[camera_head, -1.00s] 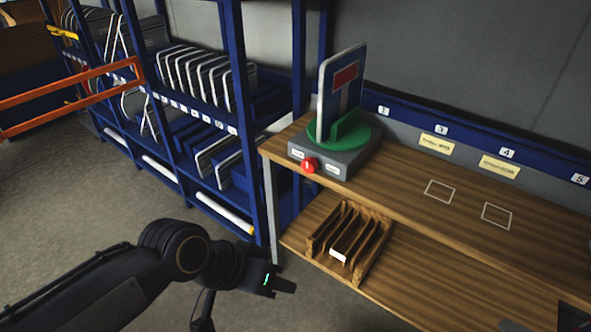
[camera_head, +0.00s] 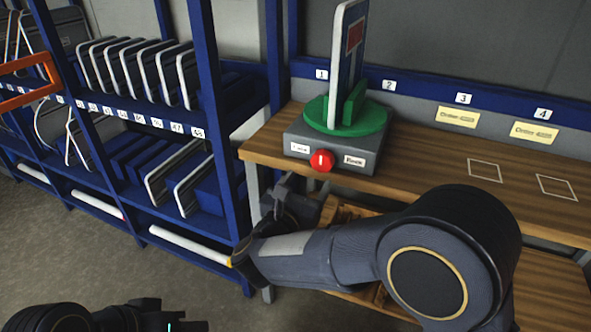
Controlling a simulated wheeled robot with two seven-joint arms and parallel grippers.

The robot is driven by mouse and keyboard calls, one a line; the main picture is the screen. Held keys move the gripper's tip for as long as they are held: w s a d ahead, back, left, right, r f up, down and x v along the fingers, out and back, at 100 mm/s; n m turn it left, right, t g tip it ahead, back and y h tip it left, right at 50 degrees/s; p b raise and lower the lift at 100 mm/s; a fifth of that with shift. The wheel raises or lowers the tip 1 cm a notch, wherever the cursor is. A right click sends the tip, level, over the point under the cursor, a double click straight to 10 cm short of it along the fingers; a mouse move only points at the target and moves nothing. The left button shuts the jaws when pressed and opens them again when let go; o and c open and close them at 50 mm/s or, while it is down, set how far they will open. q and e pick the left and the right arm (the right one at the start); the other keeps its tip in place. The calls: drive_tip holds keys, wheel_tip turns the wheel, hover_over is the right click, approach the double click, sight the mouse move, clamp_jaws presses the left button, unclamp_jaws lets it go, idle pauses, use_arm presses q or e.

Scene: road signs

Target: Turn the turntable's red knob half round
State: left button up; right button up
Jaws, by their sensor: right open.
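The red knob (camera_head: 321,160) is on the front face of the turntable's grey base (camera_head: 350,142); a small white upright mark shows on it. A white label sits on each side of the knob. The green turntable disc (camera_head: 313,110) bears a green holder with a sign (camera_head: 341,70) standing upright, seen nearly edge-on. My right gripper (camera_head: 300,192) is open, just below and left of the knob and apart from it in the picture. My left gripper (camera_head: 185,322) is at the bottom edge, far below the turntable, partly cut off; its jaws are unclear.
The wooden bench (camera_head: 430,165) runs to the right, with white outlined squares on its clear top. My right arm hides most of the wooden slotted rack (camera_head: 345,212) below. A blue shelf (camera_head: 220,120) with signs stands close on the left.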

sight(321, 163)
drive_tip(key=p+x, duration=0.1)
drive_tip(key=x, duration=0.6)
drive_tip(key=shift+w+d, duration=0.2)
drive_tip(key=shift+w, duration=0.05)
drive_tip(key=c, duration=1)
drive_tip(key=shift+o, duration=0.2)
